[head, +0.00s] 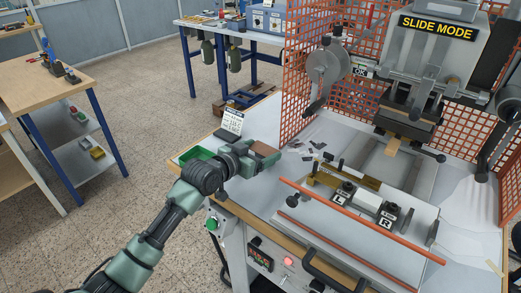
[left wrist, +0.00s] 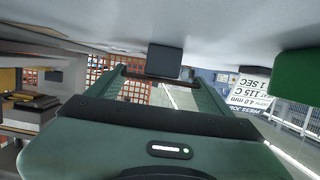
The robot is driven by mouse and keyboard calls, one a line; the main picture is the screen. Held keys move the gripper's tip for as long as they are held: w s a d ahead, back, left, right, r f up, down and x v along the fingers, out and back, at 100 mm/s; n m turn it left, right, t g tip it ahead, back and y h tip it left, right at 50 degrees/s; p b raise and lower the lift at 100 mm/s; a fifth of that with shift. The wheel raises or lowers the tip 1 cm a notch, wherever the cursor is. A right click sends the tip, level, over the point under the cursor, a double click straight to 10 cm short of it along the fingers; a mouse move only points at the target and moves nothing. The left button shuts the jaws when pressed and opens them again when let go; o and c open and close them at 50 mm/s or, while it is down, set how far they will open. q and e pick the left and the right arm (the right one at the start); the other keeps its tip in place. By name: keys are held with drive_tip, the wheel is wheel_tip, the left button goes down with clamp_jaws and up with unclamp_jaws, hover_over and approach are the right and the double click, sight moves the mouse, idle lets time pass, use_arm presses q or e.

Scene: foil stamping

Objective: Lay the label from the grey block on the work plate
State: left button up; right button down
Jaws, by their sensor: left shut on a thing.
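My left gripper (head: 252,158) is at the left end of the press bench, shut on the brown label (head: 265,149). The label lies flat at the fingertips, over the grey block. In the left wrist view, the dark grey block (left wrist: 163,60) stands on the bench just beyond the fingertips (left wrist: 158,78), and the label shows only as a thin dark edge. Whether the label still touches the block is unclear. My right gripper is out of view.
A green tray (head: 198,154) and a job card (head: 232,122) stand left of the gripper. An orange mesh guard (head: 310,75) rises behind the bench. An orange bar (head: 360,222) runs along the front, near the L and R buttons. Small dark pieces (head: 318,148) lie right of the gripper.

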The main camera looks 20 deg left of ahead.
use_arm(q)
drive_tip(key=shift+f, duration=0.2)
drive_tip(key=o, duration=1.2)
drive_tip(key=shift+o, duration=0.2)
